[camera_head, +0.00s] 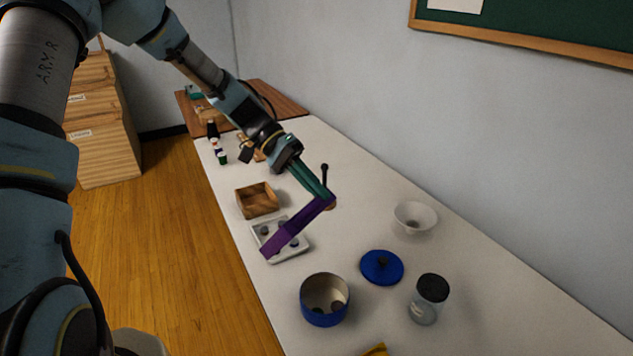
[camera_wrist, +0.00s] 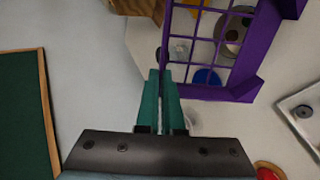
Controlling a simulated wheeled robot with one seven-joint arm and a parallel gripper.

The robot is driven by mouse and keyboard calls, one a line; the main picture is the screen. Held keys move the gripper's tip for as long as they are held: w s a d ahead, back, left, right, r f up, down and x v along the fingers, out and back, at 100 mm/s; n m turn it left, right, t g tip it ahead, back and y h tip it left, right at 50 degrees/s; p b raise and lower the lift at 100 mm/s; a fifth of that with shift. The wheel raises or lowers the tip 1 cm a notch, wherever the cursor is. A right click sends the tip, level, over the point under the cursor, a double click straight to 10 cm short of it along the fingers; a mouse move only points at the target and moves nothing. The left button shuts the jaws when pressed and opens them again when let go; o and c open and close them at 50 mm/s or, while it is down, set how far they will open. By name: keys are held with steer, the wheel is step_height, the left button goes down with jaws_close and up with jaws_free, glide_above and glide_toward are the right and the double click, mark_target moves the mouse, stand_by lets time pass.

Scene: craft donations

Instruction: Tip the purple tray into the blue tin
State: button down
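My gripper (camera_head: 327,194) is shut on one end of the purple tray (camera_head: 290,233) and holds it above the table. In the head view the tray looks narrow and slopes down to the left. The wrist view shows its grid of compartments beyond my fingers (camera_wrist: 161,75); blue, grey and yellow shapes show there, and I cannot tell whether they lie in the tray or behind it. The blue tin (camera_head: 314,318) stands open on the table, lower in the picture than the tray and apart from it. Some small dark things show inside the tin.
A blue lid (camera_head: 381,268), a jar with a black lid (camera_head: 425,312) and a white bowl (camera_head: 413,222) stand right of the tin. A white tray (camera_head: 299,256) with small things and a wooden box (camera_head: 256,204) stand behind the tin.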

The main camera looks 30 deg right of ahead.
step_height(320, 180, up, 3)
steer(key=t+y, duration=0.2)
steer(key=t, duration=0.3)
steer(key=t+y, duration=0.2)
steer(key=t, duration=0.3)
steer(key=shift+f, duration=0.15)
